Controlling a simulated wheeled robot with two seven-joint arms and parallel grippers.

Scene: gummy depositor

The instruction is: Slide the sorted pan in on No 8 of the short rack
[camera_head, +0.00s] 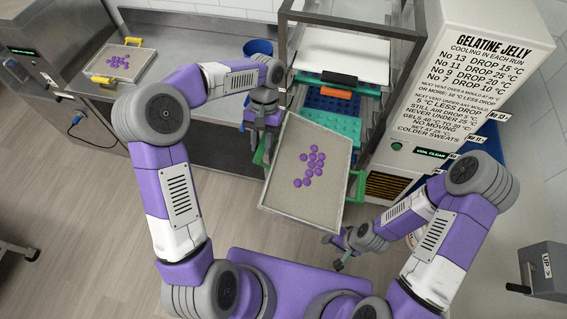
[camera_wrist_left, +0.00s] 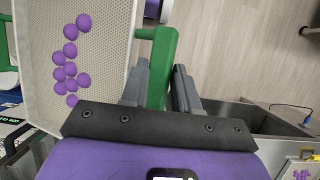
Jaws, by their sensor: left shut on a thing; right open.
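The pan (camera_head: 325,182) is pale with purple round gummies (camera_head: 310,165) grouped on it and green handles on its left and right sides. My left gripper (camera_head: 262,135) is shut on the pan's left green handle (camera_head: 262,153); the left wrist view shows the fingers on either side of that handle (camera_wrist_left: 161,68). The pan is held in front of the rack (camera_head: 420,45), turned slightly in the picture. The right green handle (camera_head: 358,185) is free. My right gripper (camera_head: 340,247) is open and empty, below the pan's right side. The rack's lower levels are hidden behind the pan.
The rack holds several trays, including blue and teal ones (camera_head: 343,122). A white cooling cabinet (camera_head: 455,100) with printed text stands right of it. Another gummy pan with yellow handles (camera_head: 140,60) lies on the left counter near a blue bin (camera_head: 258,48).

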